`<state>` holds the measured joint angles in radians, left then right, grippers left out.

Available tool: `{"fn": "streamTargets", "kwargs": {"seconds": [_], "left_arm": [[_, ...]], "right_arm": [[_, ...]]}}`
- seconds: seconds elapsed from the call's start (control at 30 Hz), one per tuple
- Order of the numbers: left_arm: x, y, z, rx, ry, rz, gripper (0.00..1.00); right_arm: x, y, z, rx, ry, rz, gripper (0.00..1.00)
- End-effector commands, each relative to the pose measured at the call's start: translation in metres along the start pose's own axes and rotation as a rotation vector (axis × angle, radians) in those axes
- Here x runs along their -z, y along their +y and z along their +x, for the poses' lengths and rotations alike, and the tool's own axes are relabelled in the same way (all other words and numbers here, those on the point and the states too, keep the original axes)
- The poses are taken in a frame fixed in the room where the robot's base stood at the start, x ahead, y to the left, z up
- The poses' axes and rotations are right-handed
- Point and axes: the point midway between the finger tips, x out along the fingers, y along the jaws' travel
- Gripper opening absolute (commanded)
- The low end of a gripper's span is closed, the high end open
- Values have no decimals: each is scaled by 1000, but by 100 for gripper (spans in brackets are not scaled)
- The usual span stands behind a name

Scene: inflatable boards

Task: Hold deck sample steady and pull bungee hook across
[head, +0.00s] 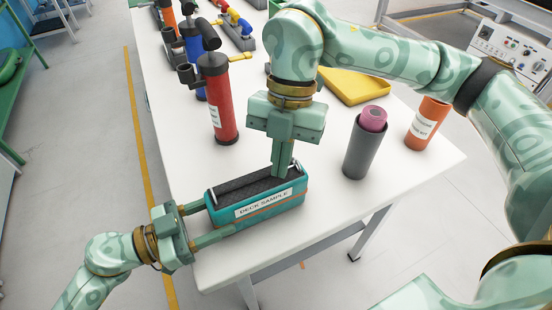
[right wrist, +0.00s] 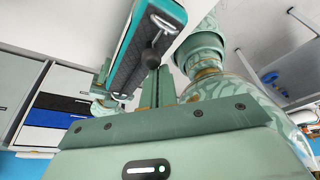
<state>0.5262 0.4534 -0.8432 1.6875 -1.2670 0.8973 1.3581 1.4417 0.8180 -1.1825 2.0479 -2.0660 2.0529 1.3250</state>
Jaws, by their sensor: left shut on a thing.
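The deck sample (head: 262,208), a teal block with a dark top and a white label, sits at the table's near edge. It also shows in the right wrist view (right wrist: 127,42). My left gripper (head: 212,222) is shut on its left end, one finger on each side. My right gripper (head: 281,172) points down at the right part of the dark top. In the right wrist view a dark ball-shaped piece, perhaps part of the bungee (right wrist: 150,59), is at the fingertips. The fingers look close together; whether they grip it is unclear. The hook cannot be made out clearly.
A red pump (head: 220,105) and blue pump (head: 193,55) stand behind the sample. A grey cup (head: 360,152) with a pink roll and an orange canister (head: 427,123) stand to the right. A yellow tray (head: 358,88) lies behind. White table (head: 325,190) is bare between sample and cup.

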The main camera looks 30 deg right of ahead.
Motion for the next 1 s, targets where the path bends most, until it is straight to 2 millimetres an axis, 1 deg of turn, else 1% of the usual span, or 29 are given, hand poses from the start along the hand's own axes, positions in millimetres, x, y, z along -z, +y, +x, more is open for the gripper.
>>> {"fn": "streamTargets", "kwargs": {"seconds": [0.07, 0.17, 0.27, 0.3, 0.33, 0.4, 0.5, 0.6, 0.7, 0.83, 1.0], "left_arm": [[-3, 0, -1, 1, -5, -2, 26], [-3, 0, -1, 1, -6, -2, 26], [-3, 0, -1, 1, -6, -2, 26], [-3, 0, -1, 2, -6, -2, 26], [-3, 0, -1, 1, -6, -2, 26], [-3, 0, -1, 1, -6, -2, 26], [-3, 0, -1, 2, -5, -2, 26], [-2, 0, -1, 1, -5, -2, 26], [-2, 0, -1, 1, -5, -2, 26], [-2, 0, -1, 1, -4, -2, 26], [-2, 0, 0, 1, -4, -2, 26]], "right_arm": [[0, 0, 1, 0, -1, 1, 0], [10, 0, 5, 1, -1, -3, 0], [28, 0, 10, 0, 0, -6, 0], [38, 0, 14, 0, 0, -9, 0], [40, 1, 10, -4, -3, -3, 0], [37, 1, -12, -7, -5, 2, 0], [38, 1, -38, -5, -4, 2, 0], [38, 1, -59, -4, -3, 2, 0], [38, 0, -74, -2, -3, 2, 0], [38, 0, -85, -1, -1, 1, 0], [38, 0, -87, 1, 0, 1, 0]]}}
